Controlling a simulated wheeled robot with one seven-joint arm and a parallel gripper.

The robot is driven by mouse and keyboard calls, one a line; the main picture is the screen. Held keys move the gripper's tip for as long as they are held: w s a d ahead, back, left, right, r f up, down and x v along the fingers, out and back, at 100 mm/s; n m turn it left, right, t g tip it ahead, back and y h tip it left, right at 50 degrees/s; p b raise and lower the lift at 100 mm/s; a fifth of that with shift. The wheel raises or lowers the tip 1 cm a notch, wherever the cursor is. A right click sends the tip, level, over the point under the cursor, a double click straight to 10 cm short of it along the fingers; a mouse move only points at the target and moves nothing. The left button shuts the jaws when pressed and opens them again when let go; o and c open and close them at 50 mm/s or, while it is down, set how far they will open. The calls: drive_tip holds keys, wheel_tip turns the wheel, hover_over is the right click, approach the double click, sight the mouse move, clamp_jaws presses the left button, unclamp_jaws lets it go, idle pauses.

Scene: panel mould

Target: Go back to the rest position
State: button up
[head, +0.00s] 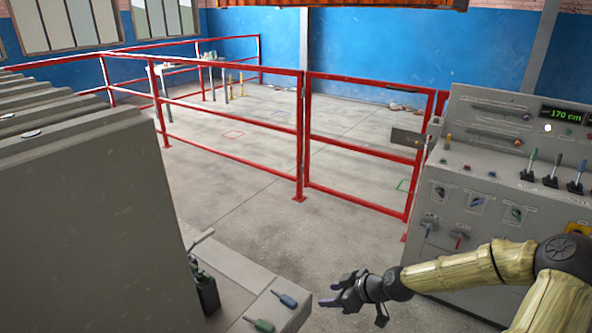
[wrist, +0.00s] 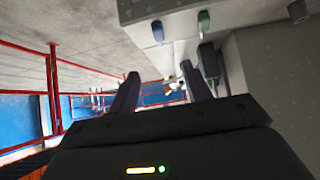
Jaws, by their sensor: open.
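My gripper (head: 338,294) is open and empty in the lower middle of the head view, above the grey floor and just right of a low grey ledge (head: 224,263). In the wrist view my gripper (wrist: 160,90) shows its two dark fingers spread apart with nothing between them. My arm reaches in from the lower right of the head view. A blue-handled piece (head: 285,299) and a green-handled piece (head: 259,325) lie on the ledge, apart from my gripper.
A grey control panel (head: 475,200) with levers and a "170 cm" display stands at the right. Red railings (head: 302,140) cross the middle. Grey slabs (head: 80,200) fill the left. A small table (head: 185,66) stands behind the railings. Bare floor (head: 270,230) lies between ledge and panel.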

drive_tip(key=s+m+g+h, duration=0.3)
drive_tip(key=s+g+h, duration=0.15)
drive_tip(key=s, duration=0.45)
drive_tip(key=s+d+r+m+t+h, duration=0.1)
drive_tip(key=s+r+m+h, duration=0.2)
drive_tip(key=s+r+m, duration=0.4)
wheel_tip(320, 180, up, 3)
drive_tip(key=shift+s+d+r, duration=0.1)
drive_tip(key=shift+s+d, duration=0.3)
drive_tip(key=shift+s, duration=0.6)
drive_tip(key=shift+c, duration=1.4)
